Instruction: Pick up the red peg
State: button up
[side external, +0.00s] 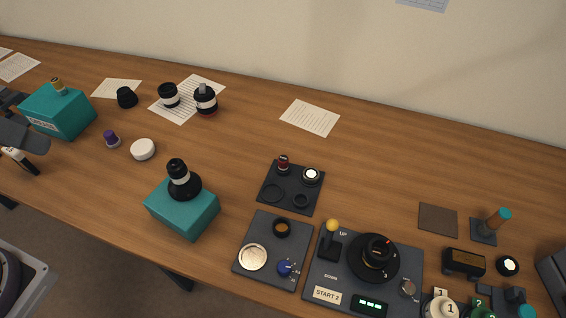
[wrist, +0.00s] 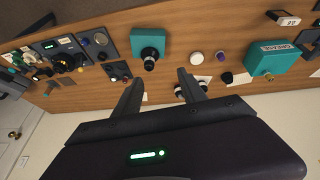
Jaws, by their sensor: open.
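A small dark red peg-like piece with a pale band (side external: 283,162) stands upright at the back left of a dark square tray (side external: 316,206) in the side view. I take it to be the red peg. The same dark tray shows small in the wrist view (wrist: 118,72), left of my fingers, where I cannot make out the peg clearly. My gripper (wrist: 158,80) is open, with nothing between its two dark fingers. It is apart from the peg. In the side view, dark grey parts at the left edge may be my arm.
A teal block (side external: 182,209) bears a black lens left of the tray. Another teal block (side external: 58,110) is far left. A grey panel (side external: 267,222) and a control panel with a yellow-knobbed lever (side external: 332,226) stand in front. The wood behind the tray is mostly clear.

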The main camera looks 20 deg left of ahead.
jog(key=w+d+f+n+g+h, duration=0.35)
jog(key=w+d, duration=0.45)
jog(key=w, duration=0.5)
jog(key=n+g+h, duration=0.3)
jog(key=n+h, duration=0.4)
jog(key=n, duration=0.2)
send_over(281, 158)
jog(key=s+a, duration=0.4)
jog(key=a, duration=0.3)
notch_tip(281, 158, down, 16)
jog(key=r, duration=0.1)
jog(key=w+f+n+h, duration=0.1)
jog(key=f, duration=0.2)
jog(key=w+f+n+t+h, duration=0.1)
jog(key=f+n, duration=0.1)
jog(key=f, duration=0.1)
jog(key=w+d+f+n+h, duration=0.1)
jog(key=f, duration=0.2)
jog(key=shift+w+f+n+t, duration=0.2)
jog(key=shift+w+n+t, duration=0.1)
jog(key=shift+n+t, duration=0.05)
jog(key=x, duration=0.3)
jog(key=f+x, duration=0.1)
jog(key=x, duration=0.2)
jog(key=shift+w, duration=0.25)
jog(key=shift+d+f, duration=0.2)
jog(key=shift+d, duration=0.25)
grip_shut()
